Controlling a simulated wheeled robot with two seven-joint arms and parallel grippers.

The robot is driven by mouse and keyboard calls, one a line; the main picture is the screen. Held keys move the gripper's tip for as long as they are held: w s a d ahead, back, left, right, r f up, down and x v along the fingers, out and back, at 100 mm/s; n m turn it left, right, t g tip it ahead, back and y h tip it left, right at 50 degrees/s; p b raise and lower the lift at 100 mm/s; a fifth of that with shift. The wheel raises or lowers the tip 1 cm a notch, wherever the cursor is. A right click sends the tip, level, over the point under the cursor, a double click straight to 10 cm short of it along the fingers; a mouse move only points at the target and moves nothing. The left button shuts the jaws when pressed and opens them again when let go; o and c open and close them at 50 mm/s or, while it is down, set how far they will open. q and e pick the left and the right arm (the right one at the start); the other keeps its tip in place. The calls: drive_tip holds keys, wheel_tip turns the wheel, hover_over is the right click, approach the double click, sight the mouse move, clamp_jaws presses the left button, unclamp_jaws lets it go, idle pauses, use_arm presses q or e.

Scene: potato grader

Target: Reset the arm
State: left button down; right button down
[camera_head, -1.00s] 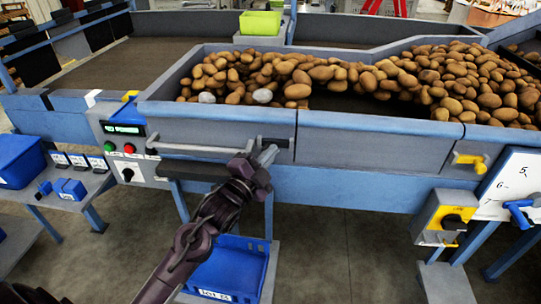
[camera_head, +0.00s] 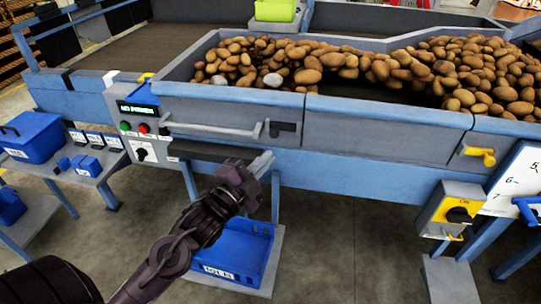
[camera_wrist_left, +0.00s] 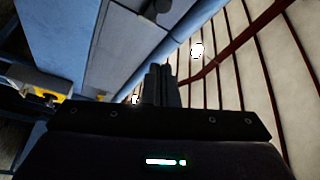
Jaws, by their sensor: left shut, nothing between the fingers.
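My left gripper (camera_head: 262,163) is at the end of my left arm, which comes in from the lower left in the head view. It is in front of the grader's blue frame, below the grey front panel (camera_head: 378,127). In the left wrist view its fingers (camera_wrist_left: 162,85) are together with nothing between them. The gripper holds nothing. My right gripper is not in view.
The grader trough holds many potatoes (camera_head: 470,75) and two grey stones (camera_head: 273,80). A grey bar handle (camera_head: 212,131) is above my gripper. A blue crate (camera_head: 235,252) stands below on a shelf. A control box (camera_head: 139,128) and a yellow switch box (camera_head: 452,207) flank the arm. Open floor lies in front.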

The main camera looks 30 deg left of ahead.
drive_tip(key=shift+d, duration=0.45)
use_arm(q)
drive_tip(key=s+d+f+n+g+y, duration=0.25)
drive_tip(key=s+f+n+g, duration=0.25)
drive_tip(key=f+n+g, duration=0.45)
drive_tip(key=s+d+f+n+g, duration=0.2)
drive_tip(key=s+f+g, duration=0.15)
drive_tip(key=s, duration=0.25)
drive_tip(key=s+d+f+n+g, duration=0.2)
drive_tip(key=s+f+g, duration=0.15)
drive_tip(key=s, duration=0.35)
wheel_tip(320, 180, down, 27)
drive_tip(key=s+p, duration=0.1)
drive_tip(key=p, duration=0.1)
drive_tip(key=s+a+f+g, duration=0.1)
drive_tip(key=s+a+f, duration=0.1)
drive_tip(key=s+f, duration=0.7)
drive_tip(key=s+a+f+g+p, duration=0.1)
drive_tip(key=s+a+f, duration=0.1)
drive_tip(key=s+f, duration=0.7)
drive_tip(key=shift+s+m+y, duration=0.45)
drive_tip(key=shift+s, duration=0.6)
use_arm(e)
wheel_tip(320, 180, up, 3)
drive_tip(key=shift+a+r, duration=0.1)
